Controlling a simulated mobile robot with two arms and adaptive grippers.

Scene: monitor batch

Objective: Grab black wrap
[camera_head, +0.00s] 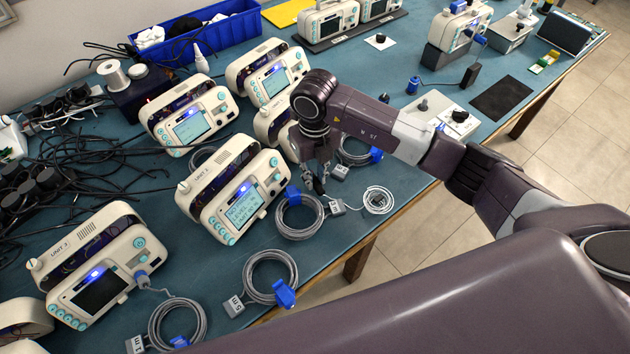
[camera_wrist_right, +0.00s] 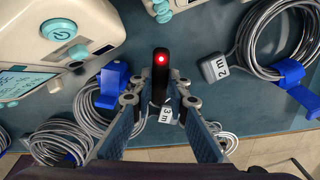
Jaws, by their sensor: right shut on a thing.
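A narrow black strip (camera_wrist_right: 161,92) stands upright between the fingers of my right gripper (camera_wrist_right: 161,104) in the right wrist view, with a red lit dot near its top. I take it for the black wrap; the gripper is shut on it. A "3 m" tag (camera_wrist_right: 166,113) shows just beneath it. In the head view, my right gripper (camera_head: 318,184) points down above the bench, between a coiled grey cable (camera_head: 298,216) and a smaller pale coil (camera_head: 379,200). The strip is too small to make out clearly there. My left gripper is out of view.
Cream monitor units (camera_head: 235,196) stand left of the gripper. Coiled cables with blue wraps (camera_head: 284,293) lie along the bench's front edge. Loose black cables (camera_head: 90,165) cover the left side. A blue bin (camera_head: 200,40) stands at the back. Bare blue bench (camera_head: 215,270) shows between the coils.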

